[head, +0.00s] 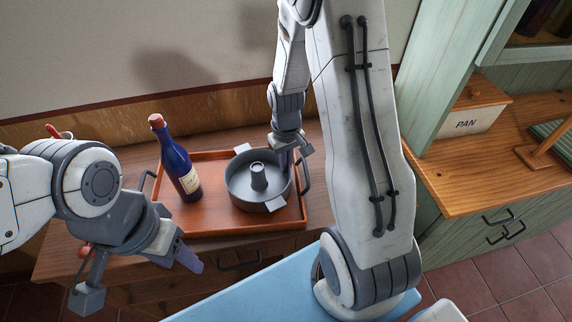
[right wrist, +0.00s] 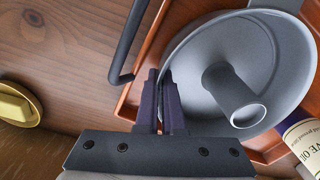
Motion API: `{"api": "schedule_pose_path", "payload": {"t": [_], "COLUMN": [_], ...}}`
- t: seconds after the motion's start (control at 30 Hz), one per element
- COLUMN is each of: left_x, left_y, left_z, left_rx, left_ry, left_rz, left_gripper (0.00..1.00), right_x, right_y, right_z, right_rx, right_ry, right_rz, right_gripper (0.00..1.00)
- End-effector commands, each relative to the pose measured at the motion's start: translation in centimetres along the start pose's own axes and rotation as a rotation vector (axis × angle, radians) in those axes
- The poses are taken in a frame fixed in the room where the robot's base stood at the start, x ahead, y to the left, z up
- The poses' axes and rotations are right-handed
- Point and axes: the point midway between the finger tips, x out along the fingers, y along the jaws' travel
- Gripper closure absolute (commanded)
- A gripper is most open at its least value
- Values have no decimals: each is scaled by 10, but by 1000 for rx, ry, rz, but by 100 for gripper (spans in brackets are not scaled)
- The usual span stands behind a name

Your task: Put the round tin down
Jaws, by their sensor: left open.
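The grey round tin (head: 258,181), with a central tube and side tabs, is in or just above the orange-brown tray (head: 221,226), at its right side; I cannot tell whether its base touches. My right gripper (head: 286,158) is at the tin's right back rim. In the right wrist view its dark fingers (right wrist: 161,98) are close together with the tin's wall (right wrist: 190,75) between them. My left gripper (head: 140,277) is open and empty in front of the tray's left side.
A dark blue bottle (head: 179,163) with a red cap stands in the tray left of the tin. The tray rests on a wooden cabinet top (head: 319,205) by the wall. A box marked PAN (head: 467,124) stands on the right counter. A yellow knob-like object (right wrist: 17,104) shows in the right wrist view.

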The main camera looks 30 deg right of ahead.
Motion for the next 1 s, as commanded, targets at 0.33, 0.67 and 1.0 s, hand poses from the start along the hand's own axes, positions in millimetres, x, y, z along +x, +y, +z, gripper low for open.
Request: {"api": "schedule_pose_path", "payload": {"t": [0.33, 0.67, 1.0], "left_x": [-1, 1, 0], "left_y": [0, 0, 0], "left_z": [0, 0, 0], "left_rx": [0, 0, 0], "left_ry": [0, 0, 0], "left_rz": [0, 0, 0], "left_gripper": [48, 48, 48], "right_x": [8, 10, -10], "right_y": [0, 0, 1], "right_z": [0, 0, -2], "right_rx": [1, 0, 0], "right_ry": [2, 1, 7], "right_rz": [0, 0, 1], "right_gripper": [100, 82, 82]}}
